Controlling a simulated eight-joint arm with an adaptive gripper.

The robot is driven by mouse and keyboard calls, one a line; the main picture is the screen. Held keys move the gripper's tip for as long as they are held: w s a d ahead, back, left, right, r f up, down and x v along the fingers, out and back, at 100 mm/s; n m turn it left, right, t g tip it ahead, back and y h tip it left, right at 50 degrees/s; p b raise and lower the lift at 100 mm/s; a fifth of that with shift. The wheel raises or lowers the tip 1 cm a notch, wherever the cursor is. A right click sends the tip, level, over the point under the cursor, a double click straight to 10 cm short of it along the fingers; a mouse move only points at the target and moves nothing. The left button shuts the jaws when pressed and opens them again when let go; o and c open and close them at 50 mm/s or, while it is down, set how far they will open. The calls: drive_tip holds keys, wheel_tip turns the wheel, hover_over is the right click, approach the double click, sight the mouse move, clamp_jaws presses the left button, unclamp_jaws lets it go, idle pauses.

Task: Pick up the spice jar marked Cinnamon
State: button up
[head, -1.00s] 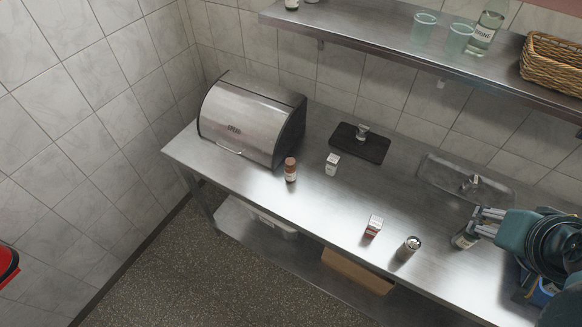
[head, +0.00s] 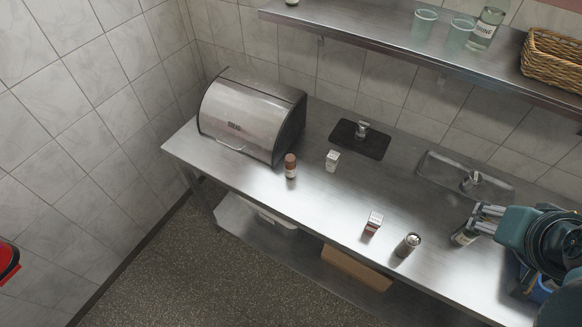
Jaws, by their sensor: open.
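My gripper (head: 481,222) is open at the right of the counter. A small jar with a brown cap and white label (head: 290,167) stands upright in front of the bread bin, far to the left of my gripper. A silver-topped shaker (head: 408,245) stands near the front edge, left of my gripper. I cannot read the word Cinnamon on any of them.
The steel counter (head: 335,215) also holds a bread bin (head: 240,118), a white carton (head: 332,160), a red and white carton (head: 373,222) and a black tray (head: 372,146). A wall shelf (head: 390,48) with cups, a bottle and a basket (head: 552,62) overhangs the back.

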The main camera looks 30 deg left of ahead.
drive_tip(key=shift+a, duration=0.1)
drive_tip(key=w+a+n+g+y, duration=0.15)
drive_tip(key=w+a+n, duration=0.25)
drive_tip(key=w+a, duration=0.65)
drive_tip(key=n+g+h+p, duration=0.2)
drive_tip(key=n+g, duration=0.4)
drive_tip(key=n, duration=0.4)
approach(290, 157)
drive_tip(key=shift+y, duration=0.25)
drive_tip(key=f, duration=0.4)
drive_tip(key=d+f, duration=0.1)
drive_tip(key=f, duration=0.1)
drive_tip(key=shift+s, duration=0.1)
drive_tip(key=shift+s+a+f, duration=0.15)
drive_tip(key=shift+a+f, duration=0.15)
